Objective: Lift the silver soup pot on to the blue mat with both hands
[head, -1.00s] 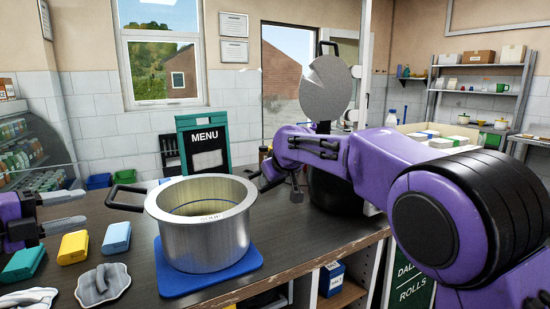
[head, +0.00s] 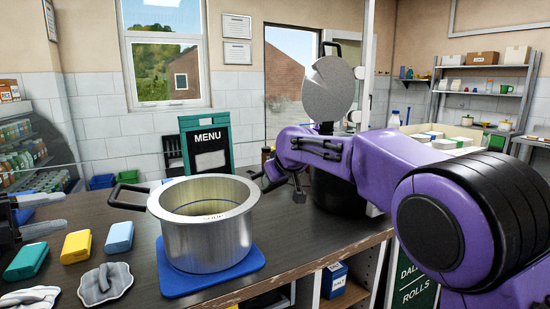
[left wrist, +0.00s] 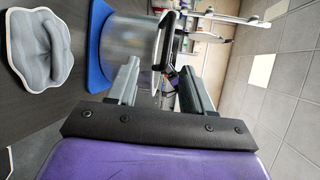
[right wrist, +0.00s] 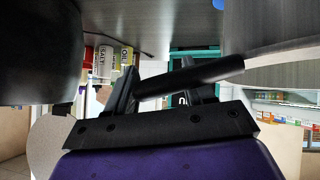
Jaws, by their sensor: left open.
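The silver soup pot (head: 207,240) stands upright on the blue mat (head: 240,268), which shows at its front and right. Its black left handle (head: 128,197) is free. My left gripper (head: 45,215) is open and empty, left of that handle and apart from it. In the left wrist view, the pot (left wrist: 130,45) and its handle (left wrist: 176,45) are ahead of the open fingers (left wrist: 158,82). My right gripper (head: 280,185) is at the pot's right side. In the right wrist view, a black handle (right wrist: 205,75) crosses in front of its spread fingers (right wrist: 160,90); I cannot tell whether they touch.
Green (head: 25,262), yellow (head: 76,246) and blue (head: 119,237) blocks lie left of the pot. Grey cloth-like pieces (head: 105,284) lie nearer me. A dark pot (head: 335,195) stands behind my right arm. A menu board (head: 207,145) stands behind the silver pot.

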